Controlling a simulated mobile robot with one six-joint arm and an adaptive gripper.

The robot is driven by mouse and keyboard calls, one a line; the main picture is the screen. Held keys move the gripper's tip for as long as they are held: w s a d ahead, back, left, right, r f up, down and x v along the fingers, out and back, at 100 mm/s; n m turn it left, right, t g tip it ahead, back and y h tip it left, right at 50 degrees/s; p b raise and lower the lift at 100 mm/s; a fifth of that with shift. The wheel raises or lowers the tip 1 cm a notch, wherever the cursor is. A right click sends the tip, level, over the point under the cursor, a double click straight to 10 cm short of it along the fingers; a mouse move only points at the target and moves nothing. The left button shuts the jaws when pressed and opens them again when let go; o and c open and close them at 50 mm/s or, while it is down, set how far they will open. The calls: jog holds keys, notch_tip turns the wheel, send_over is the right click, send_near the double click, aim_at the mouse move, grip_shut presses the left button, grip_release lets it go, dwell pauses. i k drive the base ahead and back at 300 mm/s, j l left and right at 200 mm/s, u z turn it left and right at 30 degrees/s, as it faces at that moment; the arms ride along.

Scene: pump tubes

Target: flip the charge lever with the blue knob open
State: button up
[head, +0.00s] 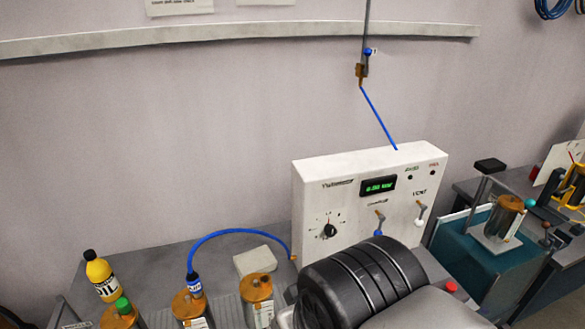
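The charge lever (380,219) is on the front of a white panel box (318,189) in the head view. It is a small brass-coloured lever that hangs down, with a blue knob (378,233) at its lower end. The label above it is too small to read surely. A second lever with a white knob (419,222) hangs to its right under the word VENT. My gripper is not in view. A large dark ribbed shape in the foreground hides the lower part of the panel just below the blue knob.
The panel carries a green display (378,186) and a black dial (330,230). Brass-topped canisters (257,287) and a yellow bottle (101,275) stand at left. A teal box (470,255) stands right.

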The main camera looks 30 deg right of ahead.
aim_at(380, 227)
jog(key=z, duration=1.25)
jog(key=i+l+z, duration=0.25)
jog(key=i+l, duration=0.2)
